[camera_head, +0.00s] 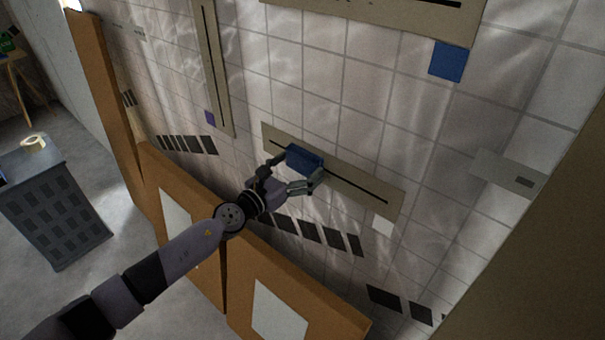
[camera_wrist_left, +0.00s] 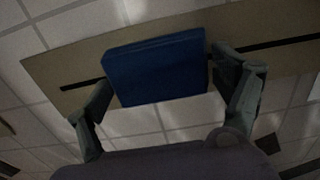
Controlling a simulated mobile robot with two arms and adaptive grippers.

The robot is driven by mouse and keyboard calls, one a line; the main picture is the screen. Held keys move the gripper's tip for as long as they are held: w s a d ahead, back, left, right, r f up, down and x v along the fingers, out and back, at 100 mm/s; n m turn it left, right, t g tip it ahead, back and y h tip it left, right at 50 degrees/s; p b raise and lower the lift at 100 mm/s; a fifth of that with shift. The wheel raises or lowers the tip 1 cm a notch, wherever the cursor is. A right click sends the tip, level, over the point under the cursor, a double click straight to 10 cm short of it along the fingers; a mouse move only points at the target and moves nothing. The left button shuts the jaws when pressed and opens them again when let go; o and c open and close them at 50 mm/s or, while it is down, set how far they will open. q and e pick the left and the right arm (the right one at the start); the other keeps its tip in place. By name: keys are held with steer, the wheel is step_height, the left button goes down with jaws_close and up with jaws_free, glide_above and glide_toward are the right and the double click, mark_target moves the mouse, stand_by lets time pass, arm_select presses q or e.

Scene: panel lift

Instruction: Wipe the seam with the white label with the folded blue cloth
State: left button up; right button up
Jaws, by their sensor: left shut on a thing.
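The folded blue cloth (camera_head: 304,159) is held between the fingers of my left gripper (camera_head: 303,168), which is shut on it. In the left wrist view the cloth (camera_wrist_left: 155,68) sits between the two fingers. It lies in front of the beige strip (camera_head: 360,192) with a dark seam (camera_head: 372,195), covering a left-of-middle part of it. The seam shows on both sides of the cloth. I cannot tell whether the cloth touches the strip. The white label (camera_head: 382,226) is on the tiled wall just below the strip's right end. My right gripper is not in view.
Another strip with a blue label (camera_head: 448,62) is at the upper right, and a vertical strip with a purple label (camera_head: 210,118) at the left. Orange-brown panels (camera_head: 190,235) stand below my left arm. A grey cabinet (camera_head: 60,205) with a tape roll (camera_head: 34,143) stands far left.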

mark_target(335, 174)
arm_select(q)
steer(key=shift+w+a+f+b, duration=0.1)
steer(key=shift+w+a+b, duration=0.45)
steer(key=shift+a, duration=0.2)
steer(key=shift+w+a, duration=0.15)
steer(key=shift+a, duration=0.15)
steer(key=shift+s+d+r+p, duration=0.2)
steer(key=shift+s+d+p, duration=0.2)
steer(key=shift+d+p, duration=0.3)
steer(key=shift+s+d+p, duration=0.5)
steer(key=shift+d+p, duration=0.1)
steer(key=shift+s+d, duration=0.2)
steer(key=shift+d, duration=0.1)
steer(key=shift+s+d+p, duration=0.4)
steer(key=shift+d+p, duration=0.2)
steer(key=shift+p, duration=0.1)
steer(key=s+d+p, duration=0.2)
steer(key=shift+d, duration=0.4)
steer(key=shift+s+d+f+p, duration=0.1)
steer(key=shift+s+d+p, duration=0.3)
steer(key=shift+s+d, duration=0.4)
steer(key=shift+w, duration=0.15)
